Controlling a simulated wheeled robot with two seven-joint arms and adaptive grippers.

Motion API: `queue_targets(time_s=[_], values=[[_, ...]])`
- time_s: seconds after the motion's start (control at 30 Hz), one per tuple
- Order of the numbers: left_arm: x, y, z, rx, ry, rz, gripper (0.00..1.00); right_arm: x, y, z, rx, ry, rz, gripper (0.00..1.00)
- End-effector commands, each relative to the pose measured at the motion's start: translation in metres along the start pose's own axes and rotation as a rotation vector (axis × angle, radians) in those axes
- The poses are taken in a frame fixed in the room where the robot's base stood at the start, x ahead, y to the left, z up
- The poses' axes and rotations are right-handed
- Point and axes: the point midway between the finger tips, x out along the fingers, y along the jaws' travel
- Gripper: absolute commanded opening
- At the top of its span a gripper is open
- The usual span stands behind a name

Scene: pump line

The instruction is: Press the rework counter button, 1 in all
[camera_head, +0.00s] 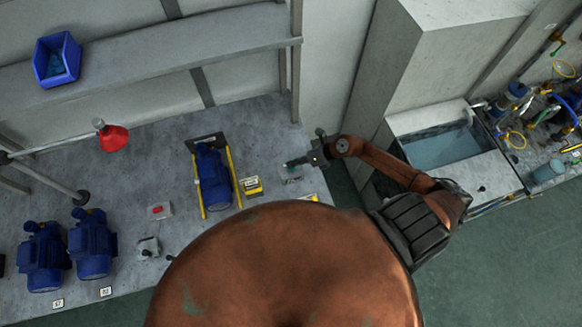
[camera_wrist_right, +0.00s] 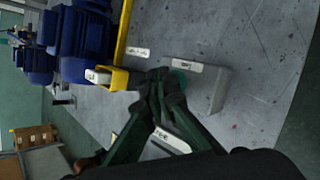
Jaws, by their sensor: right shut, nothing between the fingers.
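A grey box (camera_wrist_right: 213,88) with a pale label and a green round button (camera_wrist_right: 180,76) stands on the bench in the right wrist view. The label is too small to read, so I cannot tell if this is the rework counter. My right gripper (camera_wrist_right: 163,80) is shut and empty, its fingertips in front of the button and covering part of it. I cannot tell if they touch it. In the head view the right gripper (camera_head: 287,164) is over the bench's right part, and the box is mostly hidden there. My left gripper is not in view.
A yellow labelled block (camera_head: 251,186) and a blue pump (camera_head: 213,178) between yellow rails stand left of the gripper. A red button box (camera_head: 160,210), a grey switch box (camera_head: 148,248) and two more blue pumps (camera_head: 92,243) are farther left. A sink (camera_head: 440,147) is right.

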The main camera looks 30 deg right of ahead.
Motion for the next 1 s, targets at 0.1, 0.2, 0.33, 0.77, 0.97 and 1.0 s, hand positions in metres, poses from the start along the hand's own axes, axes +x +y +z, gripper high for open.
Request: queue_targets(time_s=[0.1, 0.2, 0.33, 0.77, 0.97, 1.0], values=[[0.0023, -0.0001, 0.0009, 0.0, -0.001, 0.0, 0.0, 0.002, -0.0016, -0.0013, 0.0, 0.0, 0.0, 0.0], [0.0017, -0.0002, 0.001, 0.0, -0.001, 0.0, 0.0, 0.0016, -0.0013, -0.001, 0.0, 0.0, 0.0, 0.0], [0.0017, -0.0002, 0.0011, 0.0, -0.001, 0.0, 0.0, 0.0016, -0.0012, -0.0009, 0.0, -0.001, 0.0, 0.0], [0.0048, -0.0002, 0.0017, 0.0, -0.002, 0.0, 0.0, 0.0045, -0.0032, -0.003, 0.0, -0.001, 0.0, 0.0], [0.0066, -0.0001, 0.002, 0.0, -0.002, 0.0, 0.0, 0.0061, -0.0044, -0.0042, 0.0, 0.0, 0.0, 0.0], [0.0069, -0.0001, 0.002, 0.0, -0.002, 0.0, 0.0, 0.0064, -0.0046, -0.0045, 0.0, 0.0, 0.0, 0.0]])
